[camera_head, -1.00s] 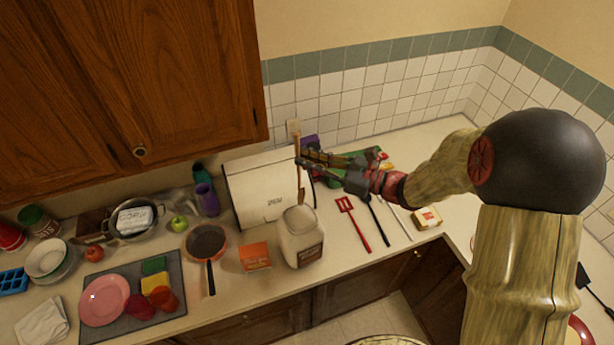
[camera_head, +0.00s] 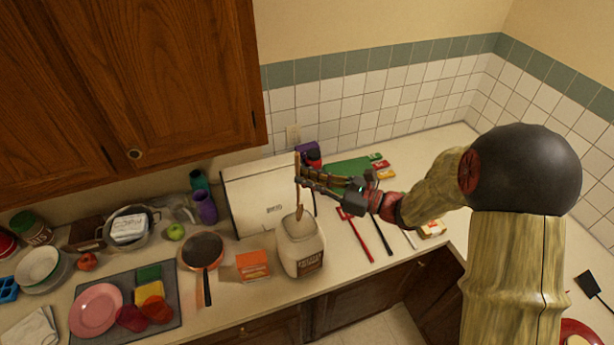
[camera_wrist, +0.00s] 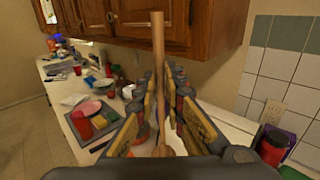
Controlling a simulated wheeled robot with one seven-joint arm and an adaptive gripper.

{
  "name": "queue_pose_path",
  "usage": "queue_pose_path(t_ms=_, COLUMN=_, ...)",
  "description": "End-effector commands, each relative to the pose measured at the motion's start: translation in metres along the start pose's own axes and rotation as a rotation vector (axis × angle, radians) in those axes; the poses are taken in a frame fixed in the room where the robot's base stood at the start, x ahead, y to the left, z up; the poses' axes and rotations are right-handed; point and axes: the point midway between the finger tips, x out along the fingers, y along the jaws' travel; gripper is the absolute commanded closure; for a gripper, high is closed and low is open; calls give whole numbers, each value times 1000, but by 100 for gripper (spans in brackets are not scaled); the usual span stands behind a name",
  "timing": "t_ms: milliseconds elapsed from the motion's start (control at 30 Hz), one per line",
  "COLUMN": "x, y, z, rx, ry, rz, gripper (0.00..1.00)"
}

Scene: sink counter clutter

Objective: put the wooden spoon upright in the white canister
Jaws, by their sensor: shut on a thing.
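My gripper (camera_head: 301,182) is shut on the wooden spoon (camera_head: 298,170). The spoon stands nearly upright, handle up, and its bowl end points down. The spoon's handle also rises between the fingers in the wrist view (camera_wrist: 158,60), with the bowl low between them. The white canister (camera_head: 302,252) stands open on the counter, with a dark label on its front. The spoon's lower end overlaps the canister's mouth in the head view; I cannot tell how far inside it is. In the wrist view the fingers mostly hide the canister.
A white bread box (camera_head: 262,190) stands behind the canister. An orange box (camera_head: 253,265) and a pan (camera_head: 203,250) are to its left. A red spatula (camera_head: 357,236) and other utensils lie to its right. Upper cabinets (camera_head: 120,80) overhang the left side.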

Motion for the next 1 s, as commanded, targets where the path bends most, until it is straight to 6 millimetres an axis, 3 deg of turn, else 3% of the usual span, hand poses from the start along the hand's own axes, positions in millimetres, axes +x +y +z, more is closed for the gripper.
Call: queue_pose_path(t_ms=1000, x=0, y=0, z=-76, rx=1, ry=0, rz=0, gripper=100)
